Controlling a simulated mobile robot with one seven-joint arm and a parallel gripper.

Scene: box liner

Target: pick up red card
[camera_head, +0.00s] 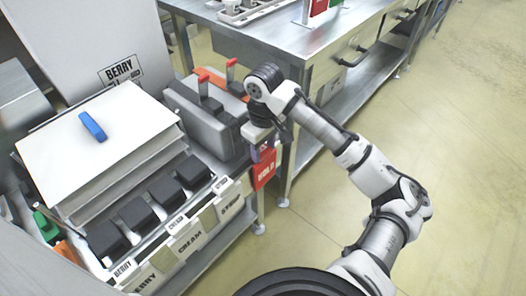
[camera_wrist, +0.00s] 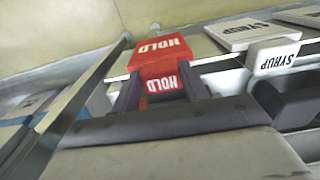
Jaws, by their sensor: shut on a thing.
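The red card (camera_head: 264,172) with the white word HOLD hangs at the right end of the label rail, below my gripper (camera_head: 262,151). In the wrist view the red card (camera_wrist: 160,57) shows a larger face, and a smaller HOLD face lies between the two dark fingers of my gripper (camera_wrist: 161,88). The fingers are shut on this part of the card. The card is upright in the head view. Whether it still touches the rail cannot be told.
White label cards such as SYRUP (camera_head: 229,203) and CREAM (camera_head: 188,240) line the shelf front, with black bin fronts (camera_head: 142,214) behind. A grey case (camera_head: 207,112) with red handles stands behind the gripper. A metal table (camera_head: 290,45) is to the right, with open floor beyond.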

